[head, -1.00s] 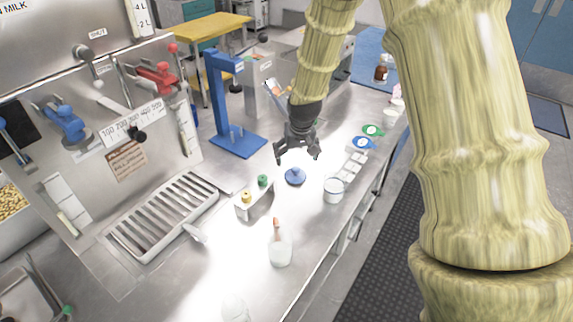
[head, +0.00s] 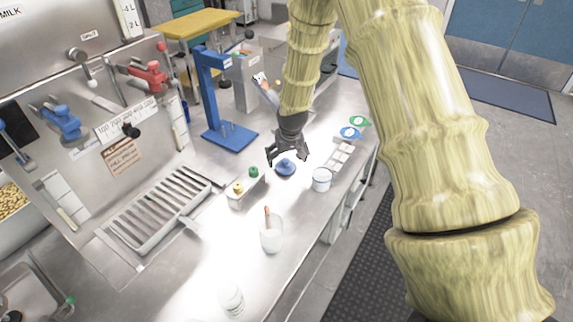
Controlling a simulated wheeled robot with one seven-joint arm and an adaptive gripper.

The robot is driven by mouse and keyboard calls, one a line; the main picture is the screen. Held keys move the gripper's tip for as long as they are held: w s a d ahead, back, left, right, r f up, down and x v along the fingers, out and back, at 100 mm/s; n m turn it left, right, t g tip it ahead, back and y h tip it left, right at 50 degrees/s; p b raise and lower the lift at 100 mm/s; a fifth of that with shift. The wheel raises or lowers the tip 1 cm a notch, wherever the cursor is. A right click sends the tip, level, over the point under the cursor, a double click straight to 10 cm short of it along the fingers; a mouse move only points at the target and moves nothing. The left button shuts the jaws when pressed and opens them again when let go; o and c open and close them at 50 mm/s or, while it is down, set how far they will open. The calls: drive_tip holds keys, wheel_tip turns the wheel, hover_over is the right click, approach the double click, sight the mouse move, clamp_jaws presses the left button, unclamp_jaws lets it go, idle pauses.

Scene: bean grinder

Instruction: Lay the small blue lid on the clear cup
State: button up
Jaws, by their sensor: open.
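The small blue lid (head: 285,168), a round disc with a knob on top, lies flat on the steel counter. The clear cup (head: 321,181) stands upright on the counter just to the right of the lid, its top uncovered. My gripper (head: 287,160) points down with its fingers spread apart, one to each side of the lid's knob in the picture. It holds nothing. I cannot tell from this view whether the fingers touch the lid.
A white cup with a stick (head: 271,236) and a clear glass (head: 232,300) stand nearer. Blue and green rings (head: 350,133) lie behind the cup. A blue stand (head: 228,135) rises farther back.

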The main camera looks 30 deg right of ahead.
sight(286, 160)
drive_tip(key=x, duration=0.3)
drive_tip(key=shift+w+f+p, duration=0.1)
drive_tip(key=shift+w+p, duration=0.25)
drive_tip(key=shift+p, duration=0.05)
drive_tip(key=shift+s+d+f, duration=0.1)
drive_tip(key=shift+f, duration=0.1)
drive_tip(key=shift+f, duration=0.2)
drive_tip(key=shift+r, duration=0.1)
drive_tip(key=c, duration=0.8)
